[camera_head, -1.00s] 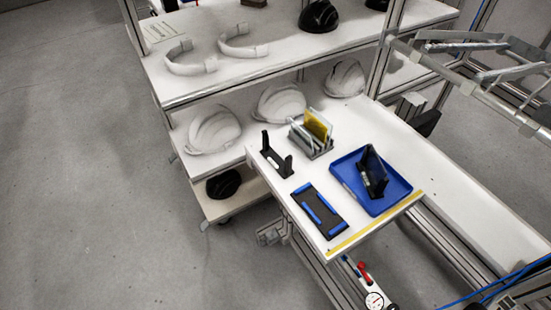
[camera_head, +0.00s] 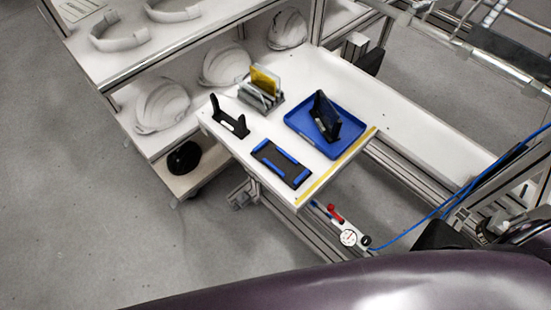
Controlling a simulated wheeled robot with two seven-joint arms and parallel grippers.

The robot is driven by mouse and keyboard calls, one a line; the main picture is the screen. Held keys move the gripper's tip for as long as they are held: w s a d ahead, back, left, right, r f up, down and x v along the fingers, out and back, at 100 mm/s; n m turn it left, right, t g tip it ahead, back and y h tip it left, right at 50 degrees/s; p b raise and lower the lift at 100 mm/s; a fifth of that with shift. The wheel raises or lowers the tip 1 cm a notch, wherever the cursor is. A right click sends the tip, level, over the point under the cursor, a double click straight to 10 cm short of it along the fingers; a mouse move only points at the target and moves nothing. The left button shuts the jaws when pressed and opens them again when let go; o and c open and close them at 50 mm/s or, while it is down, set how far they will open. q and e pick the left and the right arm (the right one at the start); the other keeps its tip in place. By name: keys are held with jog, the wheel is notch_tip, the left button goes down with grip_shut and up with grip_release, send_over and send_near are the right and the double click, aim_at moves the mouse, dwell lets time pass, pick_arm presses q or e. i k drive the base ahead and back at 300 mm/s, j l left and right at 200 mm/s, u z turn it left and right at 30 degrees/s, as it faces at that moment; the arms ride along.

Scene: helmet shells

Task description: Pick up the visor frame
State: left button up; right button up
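A dark upright frame-like piece (camera_head: 325,118), perhaps the visor frame, stands tilted in a blue tray (camera_head: 297,141) on the white workbench. A black two-pronged holder (camera_head: 240,128) stands empty at the bench's left end. A flat black fixture with blue bars (camera_head: 281,164) lies near the front edge. Which of these is the visor frame I cannot tell for certain. Neither of my grippers is in view. A glossy dark purple surface, likely part of my own body, fills the bottom edge.
A grey rack (camera_head: 262,98) holds yellow and clear plates. White helmet shells (camera_head: 162,106) sit on the shelf behind, with white curved bands (camera_head: 120,36) above. A black helmet (camera_head: 184,157) is on a low shelf.

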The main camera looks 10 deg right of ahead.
aim_at(239, 129)
jog(key=i+j+z, duration=0.1)
jog(key=j+z, duration=1.15)
